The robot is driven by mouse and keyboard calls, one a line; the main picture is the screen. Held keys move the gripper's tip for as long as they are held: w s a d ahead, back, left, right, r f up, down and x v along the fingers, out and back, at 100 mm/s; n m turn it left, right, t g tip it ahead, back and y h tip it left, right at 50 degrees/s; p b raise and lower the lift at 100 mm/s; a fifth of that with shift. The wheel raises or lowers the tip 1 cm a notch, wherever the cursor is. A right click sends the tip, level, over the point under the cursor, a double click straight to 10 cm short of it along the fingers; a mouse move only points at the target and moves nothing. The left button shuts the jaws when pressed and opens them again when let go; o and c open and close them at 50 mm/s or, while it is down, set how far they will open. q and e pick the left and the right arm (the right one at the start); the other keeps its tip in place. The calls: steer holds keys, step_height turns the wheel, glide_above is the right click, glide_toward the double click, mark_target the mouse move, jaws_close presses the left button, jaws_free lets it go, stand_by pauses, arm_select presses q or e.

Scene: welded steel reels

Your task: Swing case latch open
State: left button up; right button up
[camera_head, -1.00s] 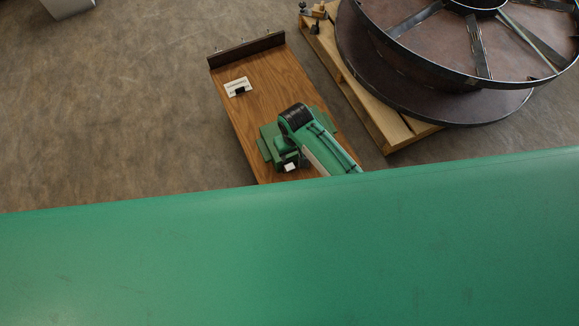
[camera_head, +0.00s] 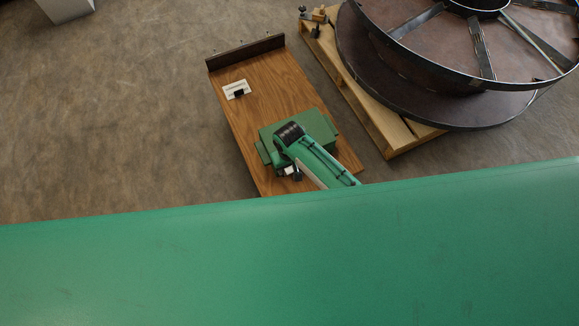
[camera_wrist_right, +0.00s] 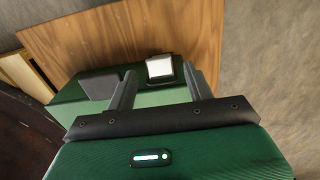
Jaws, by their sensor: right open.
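The green case (camera_head: 315,123) lies on a wooden board, partly covered by my right arm. In the right wrist view the case (camera_wrist_right: 150,98) shows beyond my fingers. A white-faced latch (camera_wrist_right: 160,67) in a dark surround is at its edge, and a dark grey piece (camera_wrist_right: 98,86) sits to its left. My right gripper (camera_wrist_right: 158,70) is open; its two fingers appear on either side of the latch, with nothing held. Contact cannot be told. In the head view the right gripper (camera_head: 290,171) is small and near the case's lower-left edge. My left gripper is not in view.
The wooden board (camera_head: 262,92) has a dark end rail (camera_head: 245,52) and a white card-like plate (camera_head: 236,89). A large steel reel (camera_head: 440,85) stands on a wooden pallet (camera_head: 395,139) to the right. Open floor (camera_head: 110,120) lies to the left.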

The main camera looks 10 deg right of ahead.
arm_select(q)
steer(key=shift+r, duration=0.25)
arm_select(e)
steer(key=shift+f, duration=0.45)
steer(key=shift+c, duration=0.2)
jaws_close()
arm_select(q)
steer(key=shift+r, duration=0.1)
